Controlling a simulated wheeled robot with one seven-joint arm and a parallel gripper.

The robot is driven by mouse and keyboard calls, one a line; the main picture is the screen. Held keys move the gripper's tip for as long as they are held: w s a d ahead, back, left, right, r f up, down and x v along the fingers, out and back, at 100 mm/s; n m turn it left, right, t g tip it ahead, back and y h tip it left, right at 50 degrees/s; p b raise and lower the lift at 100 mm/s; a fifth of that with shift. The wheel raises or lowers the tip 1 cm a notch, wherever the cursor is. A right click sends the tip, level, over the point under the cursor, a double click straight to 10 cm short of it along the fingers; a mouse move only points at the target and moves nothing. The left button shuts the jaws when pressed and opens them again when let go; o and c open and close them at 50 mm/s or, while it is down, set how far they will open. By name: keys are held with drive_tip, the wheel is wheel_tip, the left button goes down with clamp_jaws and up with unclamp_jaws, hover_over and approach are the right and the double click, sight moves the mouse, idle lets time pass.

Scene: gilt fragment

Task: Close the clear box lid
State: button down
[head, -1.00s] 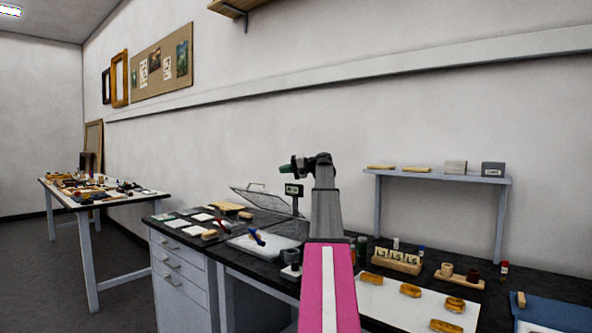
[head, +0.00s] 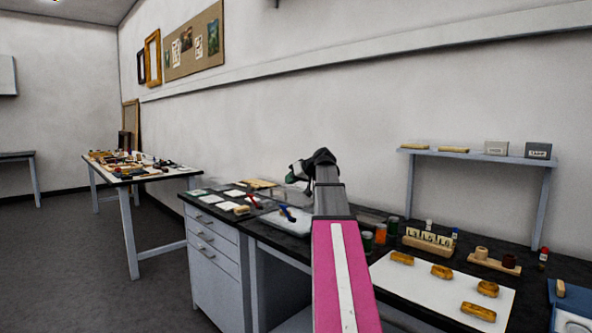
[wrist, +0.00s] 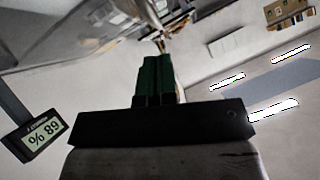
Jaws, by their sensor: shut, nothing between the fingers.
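My gripper (head: 292,174) is over the dark worktop, above the box area. The wrist view shows its green fingers (wrist: 155,78) shut together and empty. A clear, grey-edged panel, apparently the box lid (wrist: 70,38), slants across the upper left of the wrist view, near the fingertips; I cannot tell whether they touch. In the head view the lid is hard to make out behind my gripper, so its angle is unclear. The pale box base (head: 284,223) lies on the worktop, partly hidden by my arm.
A small display on a post (wrist: 38,138) stands close at left in the wrist view. Jars (head: 380,233), a labelled wooden block (head: 428,242) and a white board with gilt pieces (head: 440,287) lie right of my arm. A raised shelf (head: 475,157) stands behind.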

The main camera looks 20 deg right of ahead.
drive_tip(key=shift+s+a+f+n+h, duration=0.1)
drive_tip(key=shift+a+f+n+h, duration=0.1)
drive_tip(key=shift+f, duration=0.35)
drive_tip(key=shift+s+a+f+n+h, duration=0.15)
drive_tip(key=shift+a+f+h, duration=0.1)
drive_tip(key=shift+f, duration=0.35)
drive_tip(key=shift+s+a+f+n+h, duration=0.1)
drive_tip(key=shift+a+f+n+h, duration=0.1)
drive_tip(key=shift+f, duration=0.35)
